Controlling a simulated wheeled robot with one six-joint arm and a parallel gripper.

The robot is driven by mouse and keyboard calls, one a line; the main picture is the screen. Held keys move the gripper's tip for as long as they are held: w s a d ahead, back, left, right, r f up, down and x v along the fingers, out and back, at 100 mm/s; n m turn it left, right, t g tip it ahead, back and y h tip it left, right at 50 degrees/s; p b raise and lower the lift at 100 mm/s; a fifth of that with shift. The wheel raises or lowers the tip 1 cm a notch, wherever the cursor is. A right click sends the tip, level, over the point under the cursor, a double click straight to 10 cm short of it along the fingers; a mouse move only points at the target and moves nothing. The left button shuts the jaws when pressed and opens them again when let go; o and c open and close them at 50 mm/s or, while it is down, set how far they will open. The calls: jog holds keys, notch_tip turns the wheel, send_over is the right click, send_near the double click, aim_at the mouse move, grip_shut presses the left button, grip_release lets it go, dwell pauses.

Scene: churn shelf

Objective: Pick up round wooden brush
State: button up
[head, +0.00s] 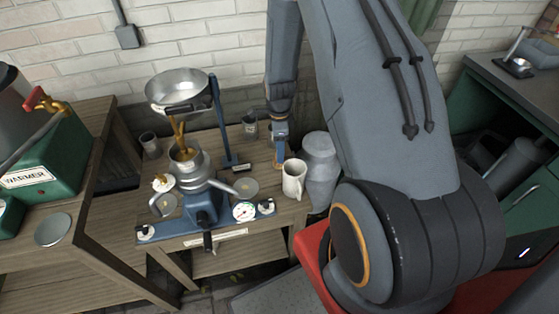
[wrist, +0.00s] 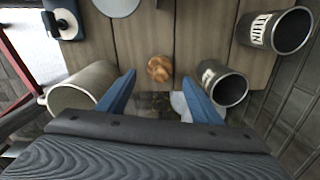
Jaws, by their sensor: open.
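The round wooden brush (wrist: 159,68) shows in the wrist view as a small tan, ridged round thing on the plank tabletop. It sits just beyond and between my fingertips, apart from both. My gripper (wrist: 158,79) is open, with a blue finger on each side and nothing held. In the head view my gripper (head: 280,152) points down over the right rear of the wooden table, behind the cream mug (head: 293,179). I cannot make out the brush in the head view.
In the wrist view, a pale mug (wrist: 83,88) is close to the left finger and a labelled metal cup (wrist: 228,88) close to the right. A milk can (head: 319,165) and blue separator (head: 205,205) flank the area.

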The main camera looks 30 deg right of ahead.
jog(key=shift+w+f+p, duration=0.1)
jog(key=shift+f+p, duration=0.9)
jog(key=shift+f, duration=1.5)
jog(key=c, duration=1.2)
jog(key=shift+o, duration=0.2)
jog(key=shift+r+b, duration=1.3)
jog(key=shift+r, duration=3.7)
